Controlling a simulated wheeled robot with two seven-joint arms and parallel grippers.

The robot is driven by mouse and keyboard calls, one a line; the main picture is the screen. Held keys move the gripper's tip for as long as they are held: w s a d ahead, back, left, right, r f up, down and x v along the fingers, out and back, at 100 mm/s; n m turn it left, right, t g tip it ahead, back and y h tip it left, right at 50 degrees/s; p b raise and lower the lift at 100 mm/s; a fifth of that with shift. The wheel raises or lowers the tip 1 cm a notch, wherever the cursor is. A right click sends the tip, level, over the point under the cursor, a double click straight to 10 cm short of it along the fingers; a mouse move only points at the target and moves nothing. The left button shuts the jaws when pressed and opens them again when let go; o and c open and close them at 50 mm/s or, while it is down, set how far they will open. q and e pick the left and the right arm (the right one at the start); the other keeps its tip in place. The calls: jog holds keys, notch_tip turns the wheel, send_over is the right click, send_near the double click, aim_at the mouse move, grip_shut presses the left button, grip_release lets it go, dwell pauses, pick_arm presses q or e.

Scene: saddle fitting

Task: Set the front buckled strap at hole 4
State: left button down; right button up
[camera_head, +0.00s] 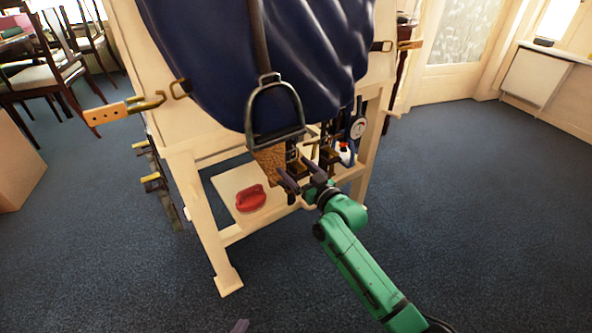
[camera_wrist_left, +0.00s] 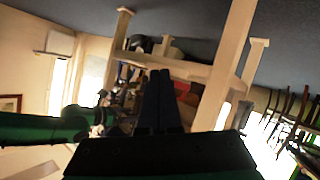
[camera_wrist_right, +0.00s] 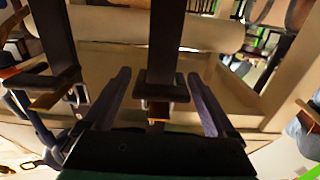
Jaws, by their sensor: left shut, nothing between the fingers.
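Dark straps with metal buckles hang below the blue-draped saddle (camera_head: 210,50) in the head view. In the right wrist view, one dark strap (camera_wrist_right: 167,40) hangs between my right fingers, with a metal keeper or buckle (camera_wrist_right: 161,88) and a brown tip (camera_wrist_right: 158,112) below. A second dark strap (camera_wrist_right: 53,35) hangs to its left. I cannot tell which is the front strap, and its holes are not readable. My right gripper (camera_head: 300,176) is open around the strap, with gaps on both sides. My left gripper (camera_wrist_left: 158,76) is shut and empty, away from the straps.
A pale wooden stand (camera_head: 185,185) carries the saddle. A metal stirrup (camera_head: 275,135) hangs just above my right gripper. A round dial (camera_head: 358,129) hangs right of the straps. A red object (camera_head: 251,197) lies on the low shelf.

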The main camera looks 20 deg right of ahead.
pick_arm(q)
jog(key=shift+r, duration=0.1)
pick_arm(e)
jog(key=shift+s+f, duration=0.1)
pick_arm(q)
jog(key=r+p, duration=0.1)
jog(key=a+r+g+p, duration=0.1)
jog(key=r+p, duration=0.1)
jog(key=r+m+g+y+p, duration=0.1)
jog(key=shift+w+a+r+p, duration=0.1)
jog(key=shift+a+r+p, duration=0.05)
jog(key=shift+a+p, duration=0.15)
pick_arm(e)
jog(key=v, duration=1.4)
jog(key=shift+s, duration=0.15)
